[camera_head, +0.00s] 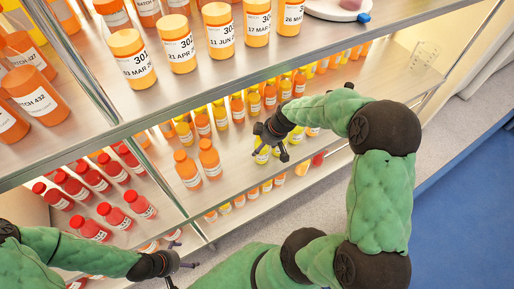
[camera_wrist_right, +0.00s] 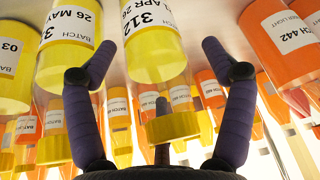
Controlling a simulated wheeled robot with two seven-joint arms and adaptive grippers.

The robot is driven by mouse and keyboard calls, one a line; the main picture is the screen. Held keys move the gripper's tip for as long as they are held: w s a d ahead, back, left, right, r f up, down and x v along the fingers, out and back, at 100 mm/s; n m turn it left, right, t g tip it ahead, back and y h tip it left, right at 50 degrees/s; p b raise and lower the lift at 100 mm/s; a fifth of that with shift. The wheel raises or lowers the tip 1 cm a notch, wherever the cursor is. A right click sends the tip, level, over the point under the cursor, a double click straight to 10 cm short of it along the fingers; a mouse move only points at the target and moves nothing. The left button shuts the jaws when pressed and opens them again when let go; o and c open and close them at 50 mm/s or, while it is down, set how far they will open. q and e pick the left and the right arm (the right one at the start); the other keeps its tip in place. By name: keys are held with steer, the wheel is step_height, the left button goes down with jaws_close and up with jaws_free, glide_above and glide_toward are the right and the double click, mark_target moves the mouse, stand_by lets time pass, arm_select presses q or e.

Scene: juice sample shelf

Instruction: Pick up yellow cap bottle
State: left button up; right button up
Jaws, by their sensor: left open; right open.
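My right gripper (camera_head: 275,143) reaches into the lower shelf in the head view. In the right wrist view its two fingers (camera_wrist_right: 160,85) are apart and open. A yellow cap bottle (camera_wrist_right: 152,45), its label reading 312, shows between the fingers, its yellow cap (camera_wrist_right: 173,127) toward the palm. I cannot tell if a finger touches it. In the head view a yellow bottle (camera_head: 262,156) shows beside the right gripper, partly hidden by it. Another yellow bottle (camera_wrist_right: 68,50) stands left of the fingers in the wrist view. My left gripper (camera_head: 178,262) is open and empty at the lower left.
Orange bottles (camera_head: 187,170) stand left of my right gripper on the same shelf. Red bottles (camera_head: 90,229) fill the lower left section. Labelled orange bottles (camera_head: 133,60) stand on the upper shelf (camera_head: 215,82). In the wrist view, orange bottles (camera_wrist_right: 290,40) crowd the right side.

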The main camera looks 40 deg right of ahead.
arm_select(q)
steer(key=shift+s+r, duration=0.1)
arm_select(e)
steer(key=shift+s+r, duration=0.1)
steer(key=c, duration=1.4)
arm_select(q)
steer(key=shift+r, duration=0.15)
arm_select(e)
steer(key=shift+o, duration=0.2)
steer(key=shift+r, duration=0.15)
